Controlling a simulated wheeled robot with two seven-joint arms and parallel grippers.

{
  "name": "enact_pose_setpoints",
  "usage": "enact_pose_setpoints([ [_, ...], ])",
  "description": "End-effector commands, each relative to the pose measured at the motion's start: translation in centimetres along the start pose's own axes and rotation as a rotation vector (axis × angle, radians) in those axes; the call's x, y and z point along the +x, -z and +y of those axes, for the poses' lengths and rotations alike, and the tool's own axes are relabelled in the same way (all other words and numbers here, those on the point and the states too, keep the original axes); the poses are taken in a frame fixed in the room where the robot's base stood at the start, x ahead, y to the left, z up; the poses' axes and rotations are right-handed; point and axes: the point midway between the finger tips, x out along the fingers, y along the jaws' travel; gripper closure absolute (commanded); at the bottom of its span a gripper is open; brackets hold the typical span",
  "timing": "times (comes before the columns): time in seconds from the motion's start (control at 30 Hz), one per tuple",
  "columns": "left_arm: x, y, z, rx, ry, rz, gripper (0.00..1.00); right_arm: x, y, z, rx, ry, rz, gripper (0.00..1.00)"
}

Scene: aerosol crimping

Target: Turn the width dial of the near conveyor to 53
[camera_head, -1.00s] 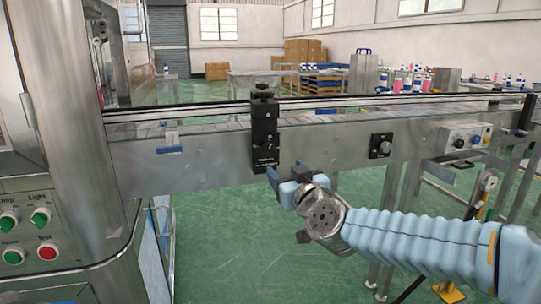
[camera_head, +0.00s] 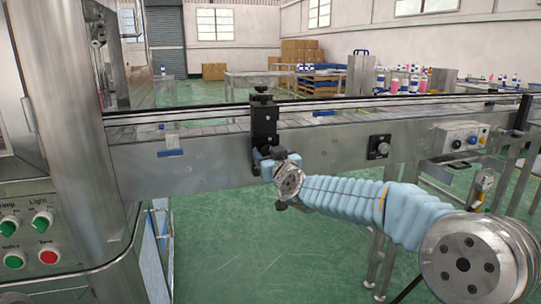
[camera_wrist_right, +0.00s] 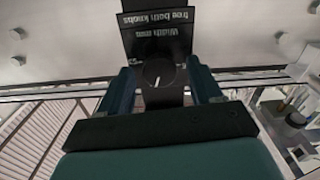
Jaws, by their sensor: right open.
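The near conveyor (camera_head: 210,167) runs across the head view, with a black width-adjuster block (camera_head: 264,122) on its front side. In the right wrist view the block's label (camera_wrist_right: 158,35) appears upside down and mentions width. Below it is a round dark dial (camera_wrist_right: 158,73) with a white pointer line; no number is readable. My right gripper (camera_head: 265,160) is at the lower part of the block. In the right wrist view its two fingers (camera_wrist_right: 160,90) are open, one on each side of the dial; I cannot tell whether they touch it. My left gripper is not in view.
A separate black knob plate (camera_head: 379,147) and a control box (camera_head: 463,138) are on the conveyor's right part. A steel machine with green and red buttons (camera_head: 47,257) stands at the left. Green floor (camera_head: 230,250) is open in front.

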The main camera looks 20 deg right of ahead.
Motion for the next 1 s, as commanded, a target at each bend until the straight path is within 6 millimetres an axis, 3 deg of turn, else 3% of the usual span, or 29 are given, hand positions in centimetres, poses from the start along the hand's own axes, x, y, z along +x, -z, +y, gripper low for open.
enact_pose_setpoints([
  [0.07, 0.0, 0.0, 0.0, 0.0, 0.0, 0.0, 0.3, 0.0, 0.0, 0.0, 0.0, 0.0, 0.0, 0.35],
  [0.43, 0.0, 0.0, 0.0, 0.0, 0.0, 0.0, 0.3, 0.0, 0.0, 0.0, 0.0, 0.0, 0.0, 0.91],
  [0.73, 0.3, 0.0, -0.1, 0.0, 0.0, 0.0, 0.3, -0.1, -0.1, 0.0, 0.038, 0.0, 0.0, 0.91],
  [1.0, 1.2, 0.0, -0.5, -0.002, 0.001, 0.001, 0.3, -0.1, -0.2, 0.0, 0.2, 0.0, -0.001, 0.91],
])
